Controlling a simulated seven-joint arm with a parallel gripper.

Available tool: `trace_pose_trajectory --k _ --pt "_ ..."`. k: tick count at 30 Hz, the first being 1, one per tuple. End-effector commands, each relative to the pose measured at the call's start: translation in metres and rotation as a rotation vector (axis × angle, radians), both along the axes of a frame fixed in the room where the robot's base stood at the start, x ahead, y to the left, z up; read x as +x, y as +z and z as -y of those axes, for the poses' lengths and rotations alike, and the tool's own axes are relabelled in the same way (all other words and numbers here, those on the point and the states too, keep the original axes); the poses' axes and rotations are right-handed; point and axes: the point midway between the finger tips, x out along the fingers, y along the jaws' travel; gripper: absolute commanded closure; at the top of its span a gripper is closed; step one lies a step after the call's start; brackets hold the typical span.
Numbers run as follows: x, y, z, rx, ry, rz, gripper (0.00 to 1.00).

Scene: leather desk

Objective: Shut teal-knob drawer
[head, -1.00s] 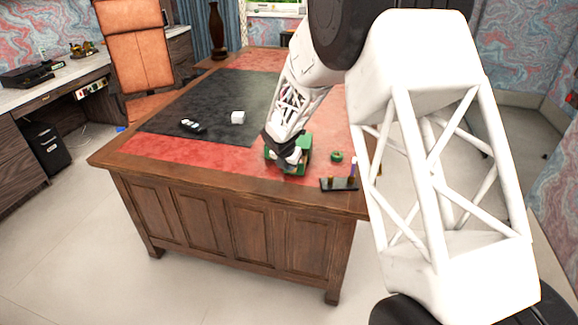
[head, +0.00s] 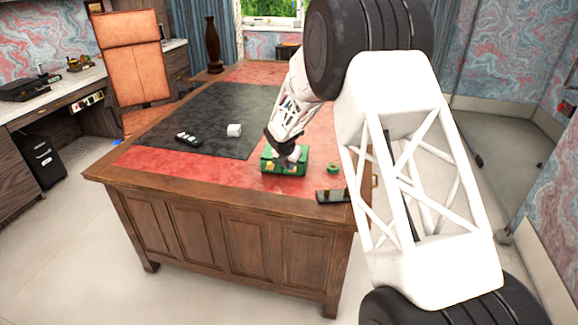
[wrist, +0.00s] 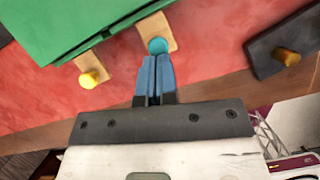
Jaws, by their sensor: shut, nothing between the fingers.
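The green cabinet (head: 271,156) stands on the red leather near the front edge of the desk. In the wrist view the green cabinet (wrist: 60,25) fills the upper left. A light wooden drawer front (wrist: 152,27) with a teal knob (wrist: 158,45) shows at its edge; how far it stands out is hard to tell. A second wooden front with a yellow knob (wrist: 90,79) is to its left. My gripper (wrist: 153,62) is shut and empty, its blue fingertips at the teal knob, touching or nearly so. In the head view my gripper (head: 291,163) is in front of the cabinet.
A green ring (head: 333,168) and a dark board (head: 333,196) lie right of the cabinet. A white cup-like object (head: 234,130) and a black item (head: 188,138) are farther left. Red leather between is clear.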

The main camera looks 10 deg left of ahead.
Motion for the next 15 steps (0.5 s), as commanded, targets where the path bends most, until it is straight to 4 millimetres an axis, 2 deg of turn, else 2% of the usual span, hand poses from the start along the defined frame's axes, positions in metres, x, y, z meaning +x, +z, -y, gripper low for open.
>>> trace_pose_trajectory --k 8,15 --pt "-0.003 -0.001 0.0 -0.001 0.0 -0.001 1.0" --pt "-0.017 -0.001 -0.003 0.0 0.0 -0.001 1.0"
